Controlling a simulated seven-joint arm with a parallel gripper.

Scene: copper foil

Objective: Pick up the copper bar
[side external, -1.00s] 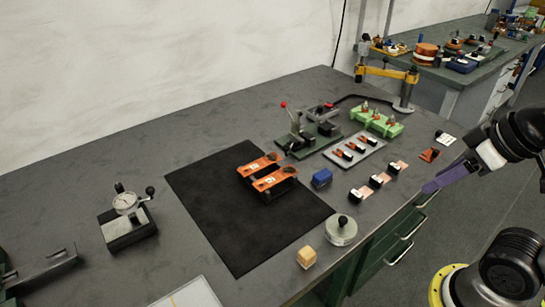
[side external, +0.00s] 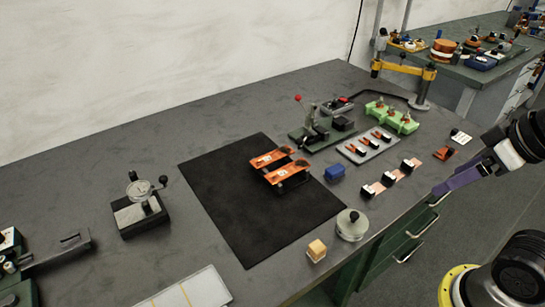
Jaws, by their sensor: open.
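Two copper-orange bars lie side by side on dark supports on the black mat: a rear bar (side external: 268,158) and a front bar (side external: 284,172). Several smaller copper strips (side external: 392,178) with black and white blocks lie in a row near the table's right edge. I cannot tell which of these is the copper bar of the task. My gripper (side external: 439,190), with purple fingers, is at the right, by the table's right edge and apart from the bars. It is open, and nothing shows between its fingers.
The black mat (side external: 225,205) is mostly bare.

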